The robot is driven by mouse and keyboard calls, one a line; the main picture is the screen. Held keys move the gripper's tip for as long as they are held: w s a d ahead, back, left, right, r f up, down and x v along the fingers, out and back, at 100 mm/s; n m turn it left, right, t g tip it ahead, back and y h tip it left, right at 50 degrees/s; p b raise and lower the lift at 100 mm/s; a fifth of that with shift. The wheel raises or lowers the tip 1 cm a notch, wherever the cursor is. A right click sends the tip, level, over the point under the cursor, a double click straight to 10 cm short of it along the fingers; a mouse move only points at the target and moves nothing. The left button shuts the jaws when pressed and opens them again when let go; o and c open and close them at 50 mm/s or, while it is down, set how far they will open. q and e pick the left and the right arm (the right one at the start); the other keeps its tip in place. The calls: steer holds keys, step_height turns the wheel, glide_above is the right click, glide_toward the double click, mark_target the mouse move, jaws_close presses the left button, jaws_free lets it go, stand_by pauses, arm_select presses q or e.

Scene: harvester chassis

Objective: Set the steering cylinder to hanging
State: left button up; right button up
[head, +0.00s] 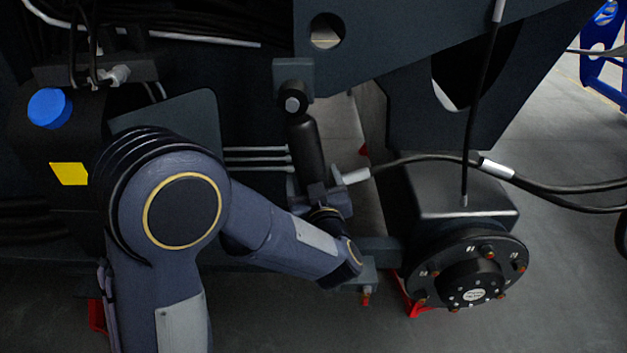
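The steering cylinder (307,150) is a dark, nearly upright cylinder in the middle of the head view. Its upper end meets a pin in a grey bracket (293,75) on the chassis. My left arm comes in from the lower left, and my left gripper (320,194) is at the cylinder's lower part. The fingers are small and dark against it, so I cannot tell whether they are closed on it. A steering arm lug (362,272) with a bolt below it shows just right of my wrist. My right gripper is not in view.
A wheel hub (467,270) with a round flange stands at the right. A black hose (420,159) runs from near the cylinder to the right edge. A blue-capped tank (49,108) is at the left. Dark chassis plates (400,40) close off the top.

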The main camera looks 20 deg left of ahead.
arm_select(q)
steer(key=shift+c, duration=0.3)
steer(key=c, duration=1.3)
steer(key=a+m, duration=0.1)
steer(key=s+a+m+p, duration=0.1)
steer(key=a, duration=0.1)
steer(key=shift+a+f, duration=0.2)
steer(key=shift+a, duration=0.05)
steer(key=shift+c, duration=0.2)
steer(key=o, duration=1.4)
